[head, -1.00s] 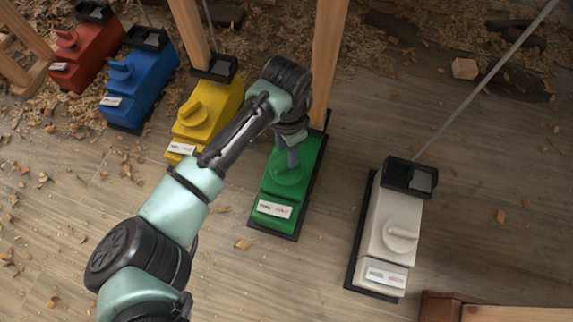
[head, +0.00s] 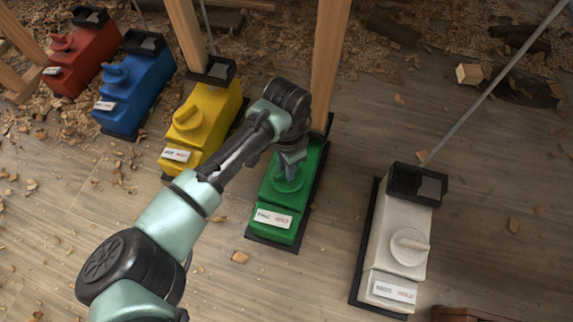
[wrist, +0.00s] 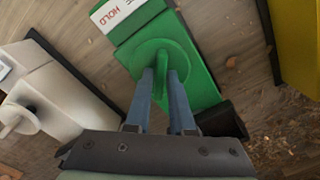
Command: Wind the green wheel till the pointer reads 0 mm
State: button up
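The green box (head: 282,232) stands on the floor in the middle of the head view, with a white label bearing black and red lettering on its near end. Its green wheel (wrist: 160,52) is a round disc with a raised bar handle, clear in the wrist view. My gripper (wrist: 161,72) has its two blue-grey fingers on either side of that bar and appears closed on it. In the head view my gripper (head: 291,172) comes down on the wheel from above and partly hides it. The pointer and its reading cannot be made out.
A yellow box (head: 204,120), a blue box (head: 135,90) and a red box (head: 82,62) stand to the left. A white box (head: 396,240) stands to the right with a thin rod behind. A wooden post (head: 329,60) rises just behind the green box. Wood shavings litter the floor.

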grip_shut()
jog(key=p, duration=0.4)
jog(key=shift+s+d+r+m+p, duration=0.1)
jog(key=shift+r+m+p, duration=0.2)
jog(key=shift+r+m, duration=0.1)
jog(key=shift+p, duration=0.75)
jog(key=m+p, duration=0.1)
jog(key=p, duration=0.2)
jog(key=m+p, duration=0.1)
jog(key=p, duration=0.1)
jog(key=shift+f+m+p, duration=0.2)
jog(key=shift+m+p, duration=0.1)
jog(key=shift+p, duration=0.05)
jog(key=m+p, duration=0.2)
jog(key=m, duration=0.2)
jog(key=shift+f, duration=0.2)
jog(key=m, duration=0.4)
jog(key=shift+m+p, duration=0.3)
jog(key=shift+m, duration=0.4)
